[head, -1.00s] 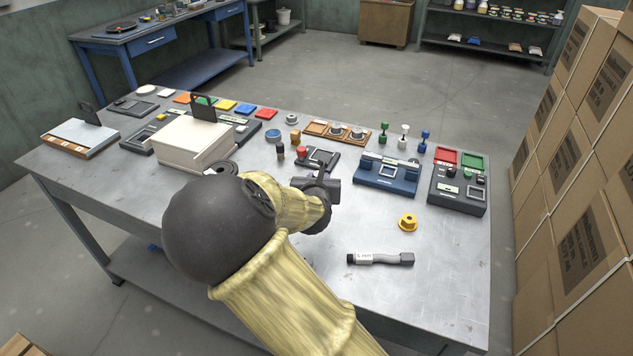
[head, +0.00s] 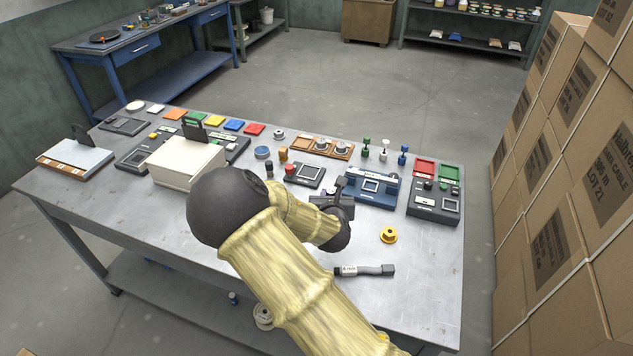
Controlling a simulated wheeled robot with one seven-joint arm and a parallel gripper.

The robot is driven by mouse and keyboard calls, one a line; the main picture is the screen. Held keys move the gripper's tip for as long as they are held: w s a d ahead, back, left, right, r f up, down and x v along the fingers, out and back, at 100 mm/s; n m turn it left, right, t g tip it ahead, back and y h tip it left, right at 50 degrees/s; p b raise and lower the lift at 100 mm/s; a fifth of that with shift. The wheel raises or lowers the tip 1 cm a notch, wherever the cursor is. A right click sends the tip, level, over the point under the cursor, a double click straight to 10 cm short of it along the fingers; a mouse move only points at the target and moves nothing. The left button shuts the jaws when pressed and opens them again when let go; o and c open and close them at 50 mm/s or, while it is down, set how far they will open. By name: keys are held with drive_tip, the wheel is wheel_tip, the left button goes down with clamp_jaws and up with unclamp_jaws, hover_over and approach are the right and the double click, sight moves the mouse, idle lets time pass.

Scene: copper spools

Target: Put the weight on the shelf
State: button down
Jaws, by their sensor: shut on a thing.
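My gripper (head: 336,198) is over the table, just left of the blue device and at the front right of a dark flat device. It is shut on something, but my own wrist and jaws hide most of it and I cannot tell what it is. Two silver round pieces that look like weights (head: 322,145) sit in a wooden tray (head: 303,143) at the table's back; its left slot looks empty. A dark shelf unit (head: 465,42) stands at the far wall with jars and packets. A lower shelf (head: 180,290) runs under the table.
A blue device (head: 372,188), a dark device with red and green trays (head: 434,205), a yellow flanged piece (head: 388,235) and a grey handle-like tool (head: 365,271) are near my gripper. Stacked cartons (head: 560,180) line the right side. The floor behind the table is clear.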

drive_tip(key=s+d+r+p, duration=0.3)
drive_tip(key=s+d+p, duration=0.4)
drive_tip(key=d+p, duration=0.4)
drive_tip(key=p, duration=0.4)
drive_tip(key=shift+r, duration=0.15)
drive_tip(key=shift+s+d, duration=0.1)
drive_tip(key=shift+d, duration=0.05)
